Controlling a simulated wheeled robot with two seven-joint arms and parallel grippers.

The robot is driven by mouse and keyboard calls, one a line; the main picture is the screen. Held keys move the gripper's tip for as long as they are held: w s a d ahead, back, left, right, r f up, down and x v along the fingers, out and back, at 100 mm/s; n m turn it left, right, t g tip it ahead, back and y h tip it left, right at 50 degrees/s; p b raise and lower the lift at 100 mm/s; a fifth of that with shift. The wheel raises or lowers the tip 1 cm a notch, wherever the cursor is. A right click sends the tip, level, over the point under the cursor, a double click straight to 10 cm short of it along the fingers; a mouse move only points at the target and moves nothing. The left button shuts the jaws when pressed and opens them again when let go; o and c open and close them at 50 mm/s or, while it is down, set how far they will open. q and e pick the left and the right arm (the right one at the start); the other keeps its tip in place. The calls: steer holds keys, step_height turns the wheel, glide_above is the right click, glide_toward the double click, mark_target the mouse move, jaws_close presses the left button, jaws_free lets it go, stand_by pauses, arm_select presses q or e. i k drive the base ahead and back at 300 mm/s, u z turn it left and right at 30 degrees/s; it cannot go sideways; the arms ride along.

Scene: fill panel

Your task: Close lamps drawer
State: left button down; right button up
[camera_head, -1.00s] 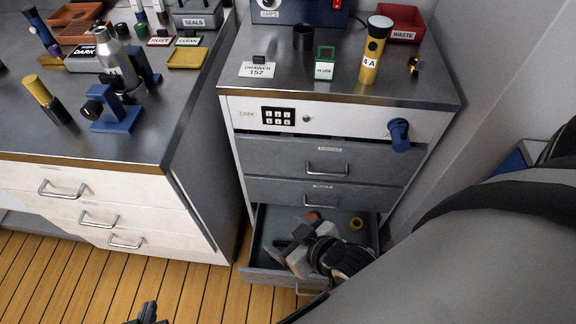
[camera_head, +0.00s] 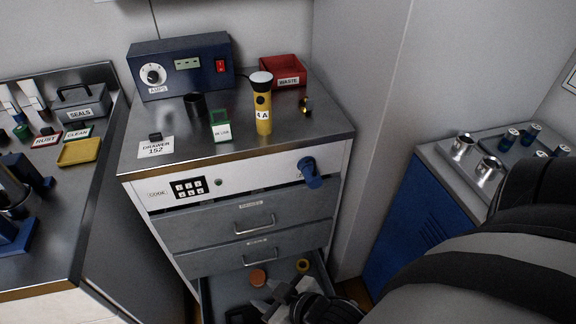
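The bottom drawer (camera_head: 216,292) of the grey cabinet is pulled out; its front is cut off by the lower picture edge and its label is not visible. Inside lie an orange-red round piece (camera_head: 257,278) and a yellow ring (camera_head: 303,265). My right gripper (camera_head: 266,297) is over the open drawer, its two fingertips apart with nothing seen between them. Whether it touches the drawer is unclear. The upper drawer (camera_head: 240,220) and middle drawer (camera_head: 252,256) are shut; their small labels are too blurred to read. My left gripper is out of view.
A keypad (camera_head: 189,188) and blue knob (camera_head: 309,172) are on the cabinet's top panel. A yellow torch (camera_head: 263,112), red waste tray (camera_head: 284,72) and power unit (camera_head: 180,68) stand on top. A workbench is left; a blue cabinet (camera_head: 412,215) is right.

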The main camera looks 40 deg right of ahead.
mark_target(225, 298)
steer(key=z, duration=0.65)
steer(key=k, duration=0.9)
steer(key=z, duration=2.2)
steer(key=k, duration=0.75)
steer(key=u, duration=1.5)
